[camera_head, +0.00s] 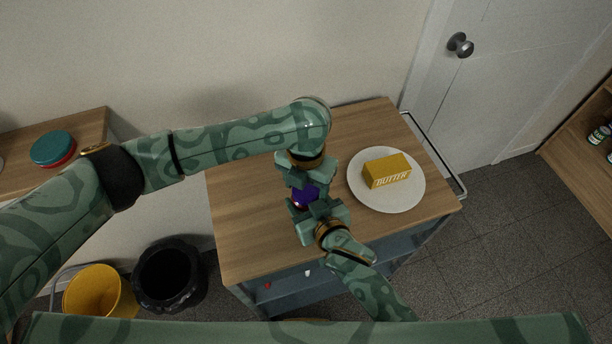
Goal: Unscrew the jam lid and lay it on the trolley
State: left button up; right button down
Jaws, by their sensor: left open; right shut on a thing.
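The jam jar (306,193) shows as a small dark purple patch with a bit of red between my two grippers, above the wooden top of the trolley (243,228). Most of it is hidden, and I cannot tell the lid from the jar's body. My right gripper (311,207), coming from the front, is shut on the jar. My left gripper (304,182), coming from behind on the picture's far side, is open close to the jar. I cannot tell whether its fingers touch it.
A pale round plate (404,202) with a yellow butter block (386,171) stands right of the grippers. The trolley top is bare at left and back. A yellow bin (97,292) and a black pot (170,275) stand lower left. A door (500,70) is behind.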

pick_arm(q)
jog(key=c, duration=0.8)
jog(key=n, duration=0.4)
jog(key=shift+n, duration=0.3)
jog(key=n, duration=1.1)
jog(key=shift+n, duration=0.3)
jog(key=n, duration=0.3)
jog(key=shift+r, duration=0.1)
jog(key=o, duration=1.1)
jog(key=shift+c, duration=0.2)
